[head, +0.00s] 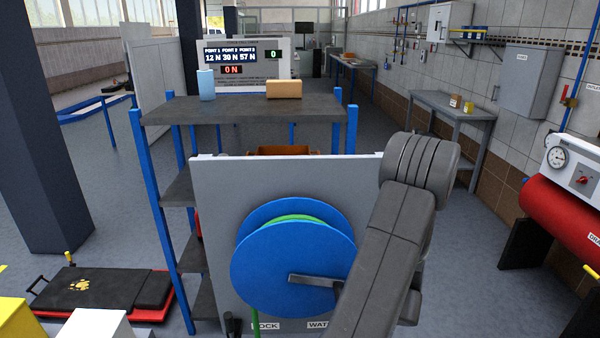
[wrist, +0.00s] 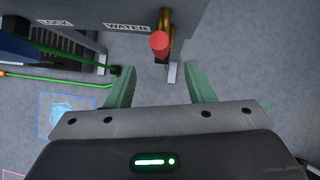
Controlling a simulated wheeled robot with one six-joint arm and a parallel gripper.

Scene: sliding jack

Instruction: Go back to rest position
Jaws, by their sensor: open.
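My gripper (wrist: 160,76) shows in the wrist view with two green fingers spread apart and nothing held between them. A brass fitting with a red end (wrist: 160,43) sits beyond and between the fingertips, just by the WATER label (wrist: 127,28). I cannot tell whether a finger touches it. In the head view my arm crosses the right side of the grey panel (head: 205,220), and my gripper is hidden there.
The panel carries a blue reel (head: 260,270) with a green hose. A shelf unit (head: 230,112) stands behind it. A red tank (head: 565,215) is at the right, and a black-and-red platform (head: 90,290) lies on the floor at the left. Floor between panel and tank looks clear.

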